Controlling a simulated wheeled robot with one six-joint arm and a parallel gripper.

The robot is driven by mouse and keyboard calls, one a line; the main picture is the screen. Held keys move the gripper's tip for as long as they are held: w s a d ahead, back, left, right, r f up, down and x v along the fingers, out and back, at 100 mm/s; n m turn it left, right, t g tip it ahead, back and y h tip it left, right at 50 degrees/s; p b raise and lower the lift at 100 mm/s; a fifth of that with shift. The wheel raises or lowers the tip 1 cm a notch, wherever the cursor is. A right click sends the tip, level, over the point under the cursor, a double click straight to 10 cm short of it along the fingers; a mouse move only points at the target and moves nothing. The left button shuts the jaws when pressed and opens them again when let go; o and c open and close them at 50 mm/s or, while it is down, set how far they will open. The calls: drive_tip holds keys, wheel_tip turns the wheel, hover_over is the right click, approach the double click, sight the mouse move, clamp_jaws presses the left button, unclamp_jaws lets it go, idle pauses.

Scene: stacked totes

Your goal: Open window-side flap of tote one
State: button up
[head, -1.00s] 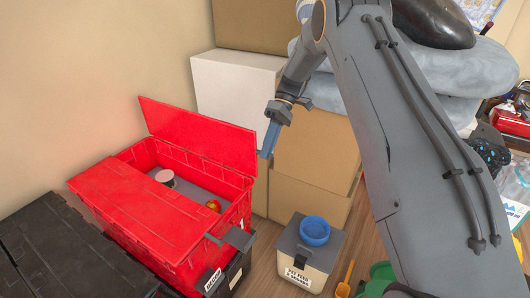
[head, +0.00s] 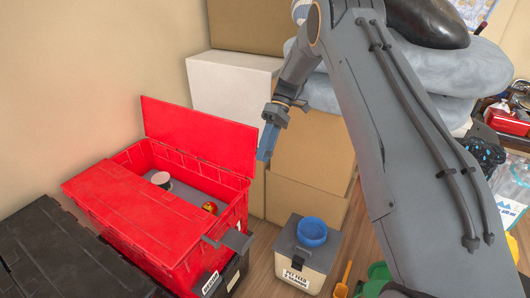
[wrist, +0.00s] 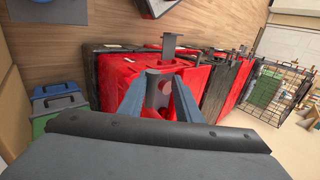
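The red tote (head: 233,205) stands at the left in the head view, stacked on a black tote. Its far flap (head: 200,135) stands raised, roughly upright. Its near flap (head: 135,210) lies flat over the near half. Inside the open half are a pale can (head: 161,180) and a small red and yellow item (head: 209,208). My gripper (head: 266,143) is just beside the raised flap's right end; I cannot tell whether they touch. In the wrist view, my gripper (wrist: 160,88) shows two blue-grey fingers apart, with red tote surfaces (wrist: 115,85) beyond. Which flap is window-side is not clear.
A black tote (head: 50,250) sits at lower left. A white box (head: 225,100) and cardboard boxes (head: 305,150) stand behind. A lidded bin (head: 295,265) with a blue bowl (head: 312,232) stands on the floor to the right of the red tote. A narrow floor strip lies between.

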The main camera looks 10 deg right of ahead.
drive_tip(key=shift+r, duration=0.1)
drive_tip(key=b+v, duration=0.1)
drive_tip(key=v, duration=0.6)
drive_tip(key=shift+w+d+r, duration=0.2)
drive_tip(key=shift+w, duration=0.05)
drive_tip(key=shift+c, duration=0.3)
